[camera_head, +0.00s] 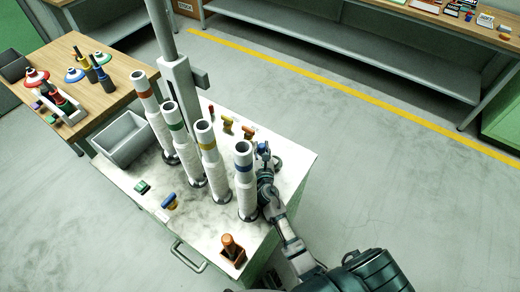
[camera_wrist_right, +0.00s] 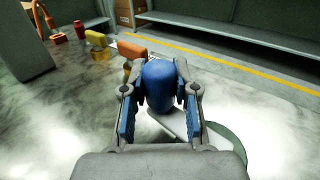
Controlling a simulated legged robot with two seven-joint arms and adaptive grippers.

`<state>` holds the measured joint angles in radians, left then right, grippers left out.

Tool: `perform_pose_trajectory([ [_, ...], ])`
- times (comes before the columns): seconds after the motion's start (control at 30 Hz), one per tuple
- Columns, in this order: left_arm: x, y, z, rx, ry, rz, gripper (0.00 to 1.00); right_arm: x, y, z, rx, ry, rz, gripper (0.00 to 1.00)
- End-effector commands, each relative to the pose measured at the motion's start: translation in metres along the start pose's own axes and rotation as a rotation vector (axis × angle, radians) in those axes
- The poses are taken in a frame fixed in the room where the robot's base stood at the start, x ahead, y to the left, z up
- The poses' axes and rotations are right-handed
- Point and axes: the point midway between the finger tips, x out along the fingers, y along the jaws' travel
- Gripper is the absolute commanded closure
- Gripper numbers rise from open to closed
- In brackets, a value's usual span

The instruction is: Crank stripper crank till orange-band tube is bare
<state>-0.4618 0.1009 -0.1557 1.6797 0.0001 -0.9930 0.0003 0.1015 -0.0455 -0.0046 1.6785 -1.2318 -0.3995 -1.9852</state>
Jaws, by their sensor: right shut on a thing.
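Several white-wrapped tubes with dark ends stand in a row on the cart top. The one at the back left has an orange-red band (camera_head: 146,93). The others carry a green band (camera_head: 176,127), a yellow band (camera_head: 208,146) and a blue band (camera_head: 244,167). My right gripper (camera_head: 265,158) is beside the blue-band tube. It is shut on a blue knob (camera_wrist_right: 160,85), which sits between its two fingers; the knob also shows in the head view (camera_head: 263,147). I cannot tell whether this knob belongs to a crank. My left gripper is not in view.
The cart top (camera_head: 292,172) also holds a grey bin (camera_head: 122,140), yellow and orange handles (camera_head: 248,131), a blue-handled piece (camera_head: 169,201) and an orange holder (camera_head: 232,250). A grey post (camera_head: 176,75) rises behind. A wooden table (camera_head: 118,62) stands left. The floor at right is clear.

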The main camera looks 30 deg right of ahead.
Motion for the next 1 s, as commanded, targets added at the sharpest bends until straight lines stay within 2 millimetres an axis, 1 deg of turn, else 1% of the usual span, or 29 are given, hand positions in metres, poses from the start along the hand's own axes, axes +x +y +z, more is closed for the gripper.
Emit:
perform_pose_trajectory([
  [0.03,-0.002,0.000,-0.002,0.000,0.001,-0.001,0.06,0.000,-0.001,-0.004,-0.001,0.004,-0.015,1.00],
  [0.13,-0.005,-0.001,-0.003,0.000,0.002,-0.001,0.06,0.000,-0.002,-0.003,-0.002,0.004,-0.026,1.00],
  [0.33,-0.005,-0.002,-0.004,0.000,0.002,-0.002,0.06,-0.001,-0.002,-0.003,-0.002,0.005,-0.025,1.00],
  [0.37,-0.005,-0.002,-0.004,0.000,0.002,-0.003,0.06,-0.001,-0.002,-0.003,-0.002,0.005,-0.025,0.69],
  [0.4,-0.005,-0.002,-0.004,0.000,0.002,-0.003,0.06,-0.001,-0.002,-0.003,-0.002,0.005,-0.025,0.59],
  [0.47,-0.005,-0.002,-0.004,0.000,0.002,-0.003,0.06,0.000,-0.002,-0.002,-0.002,0.004,-0.025,0.44],
  [0.8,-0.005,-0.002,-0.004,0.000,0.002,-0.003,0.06,-0.003,-0.001,-0.001,-0.001,0.002,-0.022,0.44],
  [0.87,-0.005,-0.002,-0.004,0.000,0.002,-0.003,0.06,-0.008,-0.001,-0.002,-0.001,0.003,-0.022,0.44],
  [0.97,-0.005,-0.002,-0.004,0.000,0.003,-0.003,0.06,-0.025,-0.001,-0.003,-0.002,0.004,-0.022,0.44],
  [1.0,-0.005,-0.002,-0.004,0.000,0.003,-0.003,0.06,-0.033,-0.001,-0.002,0.000,0.004,-0.023,0.44],
])
